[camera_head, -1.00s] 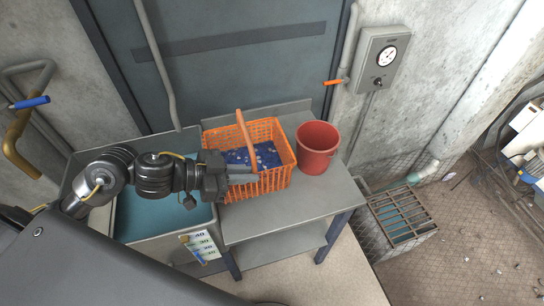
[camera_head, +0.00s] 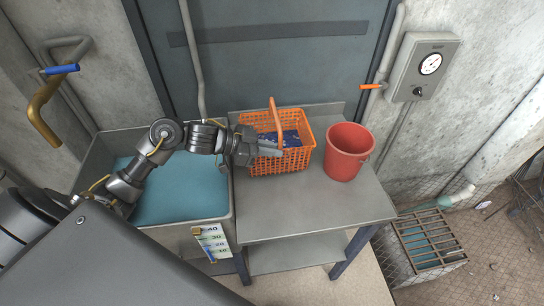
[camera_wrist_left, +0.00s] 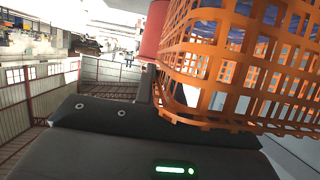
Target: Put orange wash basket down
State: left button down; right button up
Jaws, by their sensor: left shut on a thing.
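The orange wash basket (camera_head: 301,157) is an open plastic lattice box with a raised handle and blue speckled contents (camera_head: 291,138). It appears upright over the back of the grey metal table (camera_head: 300,212), left of the red bucket. I cannot tell whether its bottom touches the tabletop. My left gripper (camera_head: 270,150) reaches in from the left and is shut on the basket at its front-left side; the exact grip is hard to see. In the left wrist view the basket lattice (camera_wrist_left: 240,65) fills the upper right, close to the gripper. My right gripper is out of view.
The red bucket (camera_head: 346,155) stands close to the basket's right. A sink with blue-green water (camera_head: 180,195) lies left, below my left arm. A grey door (camera_head: 270,50) is behind. The table's front and right front are clear. A grated box (camera_head: 425,240) stands right.

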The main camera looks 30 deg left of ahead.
aim_at(272, 168)
pick_arm(q)
jog(key=shift+w+a+f, duration=0.1)
jog(key=shift+w+f, duration=0.05)
jog(key=shift+f, duration=0.6)
jog(key=shift+w+f, duration=0.1)
jog(key=shift+f, duration=1)
jog(key=c, duration=1.5)
grip_release()
jog(key=shift+f, duration=0.1)
